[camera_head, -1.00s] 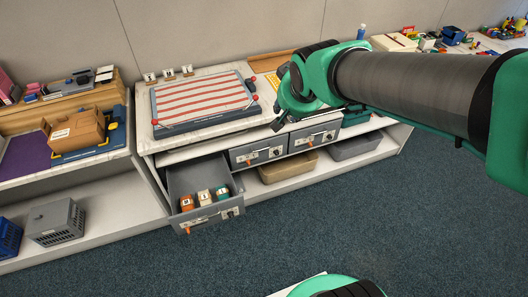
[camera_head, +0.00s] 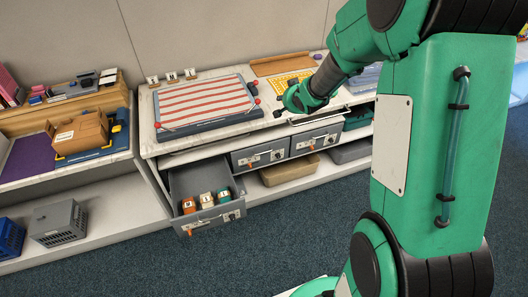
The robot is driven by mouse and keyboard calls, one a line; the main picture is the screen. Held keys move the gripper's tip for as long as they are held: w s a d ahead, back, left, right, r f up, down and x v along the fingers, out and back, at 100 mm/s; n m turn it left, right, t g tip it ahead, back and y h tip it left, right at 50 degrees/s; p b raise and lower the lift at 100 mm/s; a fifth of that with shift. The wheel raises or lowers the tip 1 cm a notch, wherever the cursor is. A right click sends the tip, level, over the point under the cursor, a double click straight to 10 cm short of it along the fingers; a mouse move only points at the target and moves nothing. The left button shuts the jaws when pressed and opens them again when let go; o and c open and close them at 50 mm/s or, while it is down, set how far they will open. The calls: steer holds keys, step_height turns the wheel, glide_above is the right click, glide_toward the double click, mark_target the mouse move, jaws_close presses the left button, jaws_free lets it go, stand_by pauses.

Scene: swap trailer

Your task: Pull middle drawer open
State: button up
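The middle drawer (camera_head: 258,156) is a grey front with a handle, closed under the counter. The left drawer (camera_head: 190,181) stands pulled out, with several small orange, white and teal blocks inside. The right drawer (camera_head: 316,140) is closed. My gripper (camera_head: 279,110) is above and right of the middle drawer, near the counter's front edge, and does not appear to touch the drawer. Its fingers are dark and too small to tell whether they are open or shut.
A red-and-white striped board (camera_head: 205,103) lies on the counter (camera_head: 146,140). A tan bin (camera_head: 289,170) sits on the shelf below the drawers. A cardboard box (camera_head: 78,132) is on the left unit. The carpet (camera_head: 290,231) in front is open.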

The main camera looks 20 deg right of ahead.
steer(key=w+d+f+m+t+y+p, duration=0.1)
steer(key=w+d+f+y, duration=0.15)
steer(key=f, duration=0.85)
steer(key=w+d+f+m+t+y, duration=0.1)
steer(key=w+f+m, duration=0.15)
steer(key=f, duration=0.95)
steer(key=s+a+f+m+t+y+p, duration=0.1)
steer(key=s+f+m+y, duration=0.1)
steer(key=f, duration=0.6)
steer(key=s+a+f+m+t+y+p, duration=0.1)
steer(key=s+f+m+y, duration=0.1)
steer(key=f, duration=0.7)
steer(key=shift+s+a+f+m, duration=0.2)
steer(key=shift+s+m, duration=0.45)
steer(key=shift+s, duration=0.35)
steer(key=shift+w+a, duration=0.1)
steer(key=shift+w, duration=0.05)
steer(key=b, duration=0.2)
glide_above(266, 155)
steer(key=s+a, duration=0.2)
steer(key=s, duration=0.3)
steer(key=f, duration=0.2)
steer(key=shift+w+d+f, duration=0.1)
steer(key=shift+w+f, duration=0.1)
steer(key=shift+f, duration=0.15)
jaws_close()
